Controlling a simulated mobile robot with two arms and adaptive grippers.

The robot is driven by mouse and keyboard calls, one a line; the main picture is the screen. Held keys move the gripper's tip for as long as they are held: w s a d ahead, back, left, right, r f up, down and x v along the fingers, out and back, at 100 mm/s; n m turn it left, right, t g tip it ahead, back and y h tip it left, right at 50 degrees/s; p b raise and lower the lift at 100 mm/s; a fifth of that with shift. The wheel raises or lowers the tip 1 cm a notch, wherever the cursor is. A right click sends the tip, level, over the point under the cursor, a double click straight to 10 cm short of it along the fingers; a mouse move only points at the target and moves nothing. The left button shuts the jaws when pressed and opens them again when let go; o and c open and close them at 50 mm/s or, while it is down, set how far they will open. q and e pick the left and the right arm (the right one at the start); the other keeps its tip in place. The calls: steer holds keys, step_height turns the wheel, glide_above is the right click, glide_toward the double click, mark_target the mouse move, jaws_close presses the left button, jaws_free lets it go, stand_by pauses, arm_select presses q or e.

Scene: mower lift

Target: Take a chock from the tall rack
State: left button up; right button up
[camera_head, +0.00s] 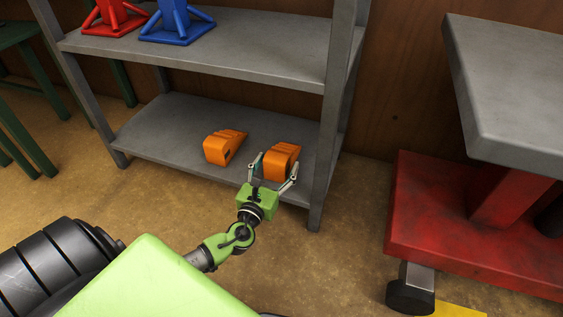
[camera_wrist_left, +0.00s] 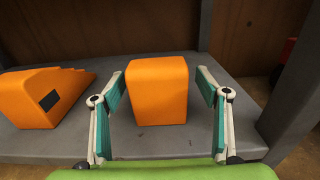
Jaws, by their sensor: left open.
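Two orange chocks stand on the bottom shelf of the tall grey rack (camera_head: 225,62). The right chock (camera_head: 281,160) also shows in the left wrist view (camera_wrist_left: 158,92), standing between the open fingers. The left chock (camera_head: 224,146) shows in the left wrist view too (camera_wrist_left: 42,97), left of the fingers. My left gripper (camera_head: 272,168) is open, with one finger to each side of the right chock and gaps visible on both sides in the left wrist view. My right gripper is not in view.
Red (camera_head: 112,18) and blue (camera_head: 177,22) stands sit on the shelf above. A rack post (camera_head: 328,150) rises just right of the right chock. A red wheeled lift (camera_head: 440,215) with a grey top stands at the right. Bare floor lies between.

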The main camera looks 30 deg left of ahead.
mark_target(282, 150)
arm_select(q)
steer(key=b+x, duration=0.2)
steer(key=x, duration=0.1)
steer(key=shift+w+a+r, duration=0.15)
steer(key=shift+w+a, duration=0.05)
steer(key=shift+w, duration=0.15)
steer(key=shift+w+a+r, duration=0.1)
steer(key=shift+w+a, duration=0.05)
steer(key=shift+w, duration=0.45)
steer(key=c, duration=1.4)
steer(key=shift+r, duration=0.15)
steer(key=c, duration=0.5)
